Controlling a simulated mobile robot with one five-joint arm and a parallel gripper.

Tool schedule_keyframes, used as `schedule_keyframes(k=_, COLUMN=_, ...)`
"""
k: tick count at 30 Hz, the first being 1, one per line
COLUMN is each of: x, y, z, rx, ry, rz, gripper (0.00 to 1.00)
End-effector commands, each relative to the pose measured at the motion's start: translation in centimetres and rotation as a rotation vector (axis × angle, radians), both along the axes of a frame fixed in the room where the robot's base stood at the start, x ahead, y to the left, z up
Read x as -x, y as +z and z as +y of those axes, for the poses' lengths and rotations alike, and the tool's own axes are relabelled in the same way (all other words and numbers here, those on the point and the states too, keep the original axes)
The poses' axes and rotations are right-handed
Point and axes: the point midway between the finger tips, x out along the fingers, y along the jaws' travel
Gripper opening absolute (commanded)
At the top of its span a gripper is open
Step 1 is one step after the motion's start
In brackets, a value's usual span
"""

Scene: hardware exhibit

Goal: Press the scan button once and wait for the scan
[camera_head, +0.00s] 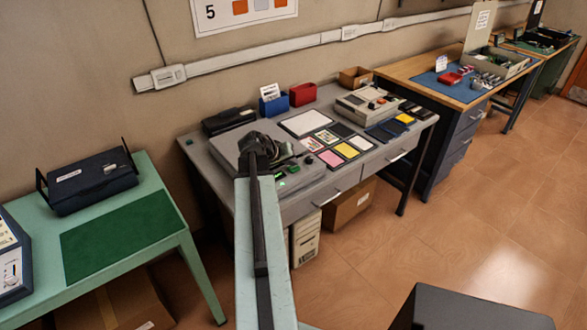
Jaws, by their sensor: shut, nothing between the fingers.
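A grey flat device (233,143), which looks like a scanner, lies on the left part of the grey desk. Its front right part carries a small dark panel with a lit green spot (282,184) and other small green marks (294,168). I cannot tell which of these is the scan button. My arm reaches up from the bottom of the view, and its dark end lies over the device. My gripper (276,168) is shut and empty by the panel. The arm hides part of the device, and I cannot tell whether the fingertips touch a button.
Several coloured cards (347,150) and a white sheet (306,123) lie to the right. Blue (274,107) and red (303,94) holders stand behind. Another grey machine (366,104) sits farther right. A green bench (160,199) is at left. The floor at right is largely clear.

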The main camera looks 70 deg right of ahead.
Motion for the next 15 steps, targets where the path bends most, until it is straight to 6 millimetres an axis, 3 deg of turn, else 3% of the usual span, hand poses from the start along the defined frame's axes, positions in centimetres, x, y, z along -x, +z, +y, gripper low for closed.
schedule_keyframes(k=15, x=0.02, y=-0.69, z=0.0, rx=0.0, ry=0.0, rz=0.0, gripper=0.0)
